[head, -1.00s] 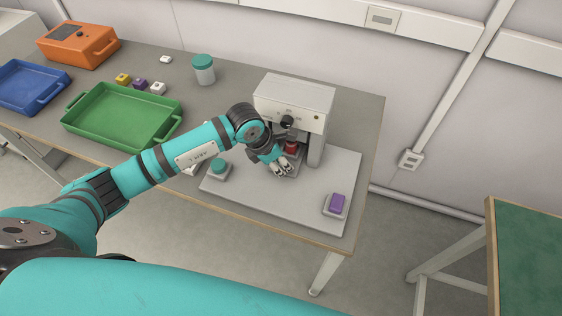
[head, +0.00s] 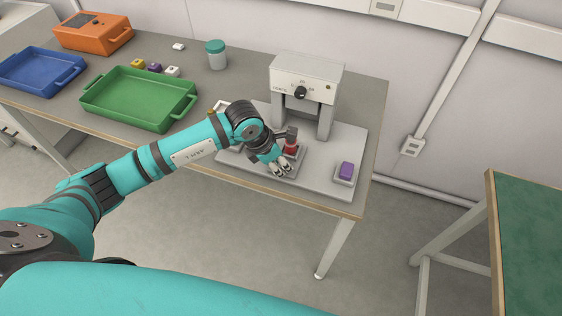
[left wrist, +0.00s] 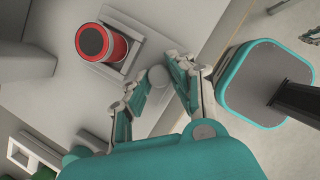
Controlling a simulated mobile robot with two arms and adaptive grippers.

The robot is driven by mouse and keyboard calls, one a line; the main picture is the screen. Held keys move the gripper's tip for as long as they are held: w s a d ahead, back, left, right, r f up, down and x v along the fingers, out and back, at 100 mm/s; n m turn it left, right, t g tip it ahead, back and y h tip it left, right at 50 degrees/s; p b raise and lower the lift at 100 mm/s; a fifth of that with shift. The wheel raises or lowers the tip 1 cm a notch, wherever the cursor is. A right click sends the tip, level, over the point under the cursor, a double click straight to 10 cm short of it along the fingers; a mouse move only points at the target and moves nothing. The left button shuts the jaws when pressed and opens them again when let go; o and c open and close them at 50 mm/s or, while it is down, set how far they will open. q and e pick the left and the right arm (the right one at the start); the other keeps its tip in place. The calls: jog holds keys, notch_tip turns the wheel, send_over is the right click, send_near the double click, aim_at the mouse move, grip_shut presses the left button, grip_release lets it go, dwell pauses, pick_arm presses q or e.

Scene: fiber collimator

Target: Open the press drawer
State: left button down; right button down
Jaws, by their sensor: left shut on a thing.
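The press (head: 306,80) is a white box with a black dial on two grey posts at the back of a light grey base plate. Its grey drawer (head: 297,163) sticks out in front of the posts, toward the bench's front edge. A red cylinder with a dark top (head: 291,149) sits upright on the drawer; it also shows in the left wrist view (left wrist: 118,47). My left gripper (head: 281,170) is at the drawer's front. In the left wrist view its fingers (left wrist: 160,88) are shut on a round grey knob (left wrist: 158,77).
A purple block (head: 346,170) sits on a small holder right of the drawer. A green tray (head: 140,122), a blue tray (head: 40,90), an orange box (head: 92,40) and a teal-lidded jar (head: 216,55) stand to the left. Floor is clear before the bench.

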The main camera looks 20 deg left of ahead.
pick_arm(q)
jog(key=shift+w+r, duration=0.15)
jog(key=shift+r, duration=0.1)
jog(key=shift+w+f, duration=0.1)
jog(key=shift+w, duration=0.3)
jog(key=c, duration=1.4)
grip_release()
jog(key=shift+w+f, duration=0.1)
jog(key=shift+w, duration=0.1)
jog(key=shift+s, duration=0.1)
jog(key=v, duration=1.2)
pick_arm(e)
jog(key=shift+w, duration=1.2)
